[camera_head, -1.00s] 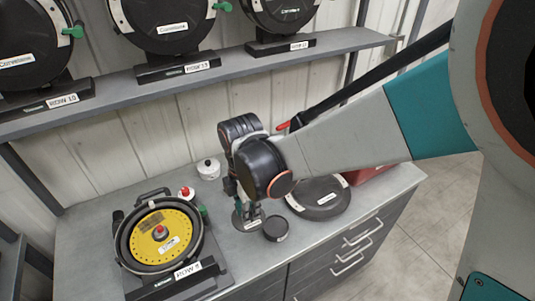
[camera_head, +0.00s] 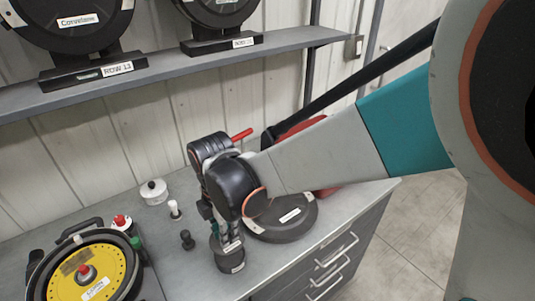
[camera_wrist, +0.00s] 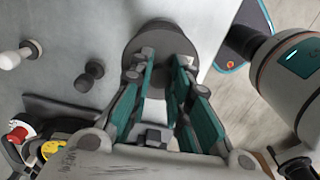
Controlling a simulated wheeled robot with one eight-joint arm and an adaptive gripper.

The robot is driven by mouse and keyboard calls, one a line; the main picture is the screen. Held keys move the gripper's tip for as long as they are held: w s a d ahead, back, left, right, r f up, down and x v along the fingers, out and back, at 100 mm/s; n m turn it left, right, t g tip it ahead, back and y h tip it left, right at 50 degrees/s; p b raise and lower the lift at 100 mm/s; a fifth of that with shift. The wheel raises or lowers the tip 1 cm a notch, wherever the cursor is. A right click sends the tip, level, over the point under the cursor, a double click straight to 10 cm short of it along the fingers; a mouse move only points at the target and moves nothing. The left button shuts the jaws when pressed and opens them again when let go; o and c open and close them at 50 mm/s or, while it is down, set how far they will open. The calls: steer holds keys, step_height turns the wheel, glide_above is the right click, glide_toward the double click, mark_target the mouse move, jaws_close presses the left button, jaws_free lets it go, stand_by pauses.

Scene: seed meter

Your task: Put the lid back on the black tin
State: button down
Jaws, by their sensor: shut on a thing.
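The black tin (camera_head: 228,261) stands on the grey counter, a small round pot with a white label on its side. My gripper (camera_head: 229,242) points down right above it. In the wrist view my gripper (camera_wrist: 163,80) is shut on the middle of the dark round lid (camera_wrist: 133,48), whose disc spreads out past both fingertips. The lid is over the tin's top. The fingers hide much of the join in the head view, so I cannot tell whether the lid is seated or just above the rim. The lid hides the tin's opening in the wrist view.
A large black disc (camera_head: 283,225) lies close right of the tin. A black peg (camera_head: 187,240), a white peg (camera_head: 174,209) and a white tin (camera_head: 154,192) stand to the left. A yellow-plated seed meter (camera_head: 75,278) sits front left. A red box (camera_head: 300,127) is behind my arm.

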steer(key=shift+f+b, duration=1.8)
steer(key=shift+f, duration=0.85)
steer(key=shift+f, duration=0.15)
stand_by(0.5)
steer(key=c, duration=1.4)
jaws_free()
steer(key=o, duration=0.5)
steer(key=shift+c, duration=0.2)
